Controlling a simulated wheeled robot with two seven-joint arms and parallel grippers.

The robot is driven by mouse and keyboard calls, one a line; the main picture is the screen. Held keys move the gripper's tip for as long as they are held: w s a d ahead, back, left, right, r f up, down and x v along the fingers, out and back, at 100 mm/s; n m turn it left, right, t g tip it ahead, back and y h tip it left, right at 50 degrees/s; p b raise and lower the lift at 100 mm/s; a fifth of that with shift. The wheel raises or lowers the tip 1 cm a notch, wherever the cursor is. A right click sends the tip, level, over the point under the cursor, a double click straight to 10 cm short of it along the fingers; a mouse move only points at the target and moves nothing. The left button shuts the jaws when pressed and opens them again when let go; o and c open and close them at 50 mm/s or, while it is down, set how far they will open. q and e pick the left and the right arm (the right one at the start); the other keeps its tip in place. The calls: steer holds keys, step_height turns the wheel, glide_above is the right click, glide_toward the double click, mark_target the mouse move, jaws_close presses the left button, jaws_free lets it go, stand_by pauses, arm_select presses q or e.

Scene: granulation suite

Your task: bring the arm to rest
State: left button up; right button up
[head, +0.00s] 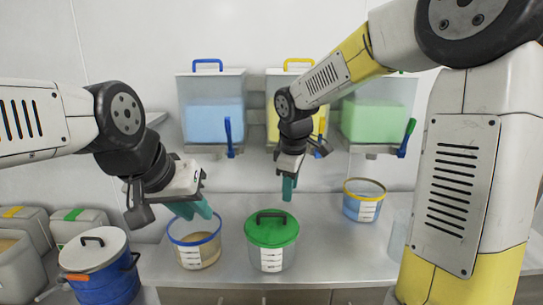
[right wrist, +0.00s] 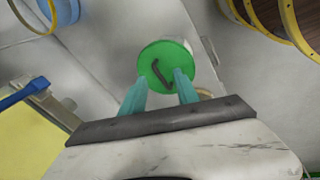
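My left gripper (head: 190,208) is at the left, its two teal fingers spread with nothing seen between them. It is over the rim of the blue-rimmed clear bucket (head: 199,252); whether it touches the rim I cannot tell. My right gripper (head: 288,189) points down above the green lid (head: 259,230) of a clear tub (head: 271,260). In the right wrist view its teal fingers (right wrist: 160,76) stand apart and empty. The green lid (right wrist: 152,60) with its dark handle shows beyond them, with a gap.
A blue drum with a white lid (head: 93,249) stands at the left. Blue (head: 212,115), yellow and green (head: 374,121) hoppers hang on the back wall. Bench front right is mostly clear.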

steer(key=s+d+r+m+t, duration=0.1)
steer(key=s+d+r+m, duration=0.1)
steer(key=s, duration=0.4)
steer(key=s+d+r+m+t+y, duration=0.1)
steer(key=s+d+r+m, duration=0.1)
steer(key=s+d+m, duration=0.2)
steer(key=s+d+r+m+t+y, duration=0.1)
steer(key=s+d+r+m, duration=0.1)
steer(key=s+m, duration=0.5)
steer(key=s+d, duration=0.1)
steer(key=s, duration=0.2)
steer(key=shift+d+r, duration=0.15)
steer(key=shift+r, duration=0.1)
